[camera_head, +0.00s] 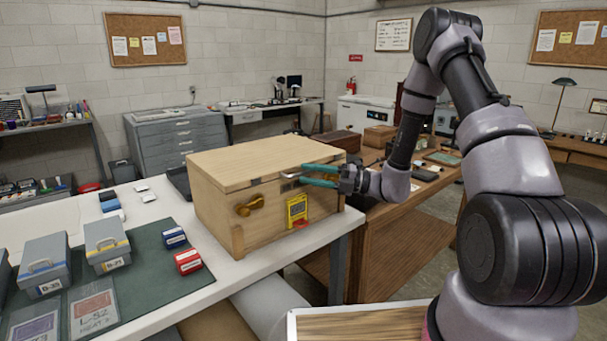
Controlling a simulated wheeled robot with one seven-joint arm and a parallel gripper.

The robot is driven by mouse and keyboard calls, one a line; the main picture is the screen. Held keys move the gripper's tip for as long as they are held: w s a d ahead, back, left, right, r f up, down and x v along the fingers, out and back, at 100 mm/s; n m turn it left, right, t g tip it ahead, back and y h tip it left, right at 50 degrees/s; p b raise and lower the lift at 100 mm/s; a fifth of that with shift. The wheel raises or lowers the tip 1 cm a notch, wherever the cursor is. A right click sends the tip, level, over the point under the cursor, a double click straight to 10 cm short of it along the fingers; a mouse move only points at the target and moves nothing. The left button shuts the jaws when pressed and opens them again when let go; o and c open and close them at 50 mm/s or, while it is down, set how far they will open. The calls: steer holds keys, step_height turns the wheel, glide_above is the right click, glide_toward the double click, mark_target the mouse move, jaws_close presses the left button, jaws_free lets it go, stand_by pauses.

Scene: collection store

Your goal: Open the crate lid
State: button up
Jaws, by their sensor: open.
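The wooden crate (228,222) stands on the white table, with a brass latch (250,206) and a yellow label (297,211) on its front side. Its lid (250,158) lies flat and closed on top. My gripper (294,176) reaches in from the right, its teal fingers at the front edge just below the lid, near a metal fitting there. The fingers are spread apart. I cannot tell whether they touch the crate or lid.
The white table (165,205) carries a green mat (150,283) with grey boxes (107,244), a blue box (174,238) and a red box (188,261) left of the crate. A wooden bench (400,235) stands behind my arm. The air above the lid is clear.

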steer(key=shift+x, duration=1.05)
jaws_close()
stand_by(0.7)
